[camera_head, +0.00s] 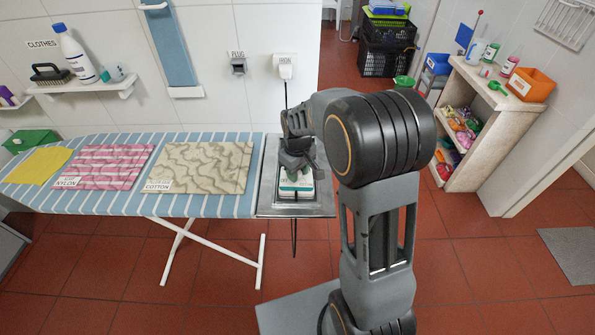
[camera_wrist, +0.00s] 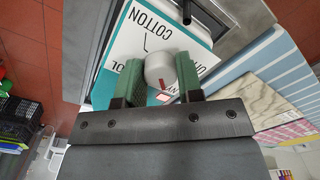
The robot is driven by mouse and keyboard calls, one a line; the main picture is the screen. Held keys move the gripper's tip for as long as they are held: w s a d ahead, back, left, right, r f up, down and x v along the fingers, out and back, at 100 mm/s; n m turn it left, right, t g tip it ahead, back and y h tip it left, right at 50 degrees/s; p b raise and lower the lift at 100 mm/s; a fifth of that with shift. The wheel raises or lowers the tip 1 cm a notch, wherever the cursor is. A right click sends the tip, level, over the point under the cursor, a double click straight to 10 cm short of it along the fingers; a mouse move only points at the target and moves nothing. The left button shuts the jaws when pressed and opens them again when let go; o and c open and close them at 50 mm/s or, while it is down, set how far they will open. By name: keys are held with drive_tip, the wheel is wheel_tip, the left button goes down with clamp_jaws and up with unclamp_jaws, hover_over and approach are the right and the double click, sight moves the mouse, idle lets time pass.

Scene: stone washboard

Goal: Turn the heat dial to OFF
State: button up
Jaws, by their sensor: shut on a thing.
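The white and teal iron (camera_head: 298,189) sits on the metal plate at the right end of the ironing board. In the wrist view its label panel (camera_wrist: 125,52) reads COTTON, with other labels cut off. The round white heat dial (camera_wrist: 159,67) has a red mark on the side toward the gripper's base. My gripper (camera_wrist: 160,82) is over the iron, with its two green finger pads shut on the dial, one on each side. The OFF label is not visible. In the head view my gripper (camera_head: 296,162) hides the dial.
The striped ironing board (camera_head: 110,203) carries a yellow cloth (camera_head: 37,164), a pink striped cloth (camera_head: 103,166) and a patterned cloth (camera_head: 200,165). The metal plate (camera_head: 268,200) borders the iron. A cord runs up to the wall outlet (camera_head: 285,66). A shelf unit (camera_head: 460,120) stands to the right.

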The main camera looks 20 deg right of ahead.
drive_tip(key=o, duration=0.9)
wheel_tip(320, 180, up, 14)
drive_tip(key=shift+f, duration=0.1)
idle(0.4)
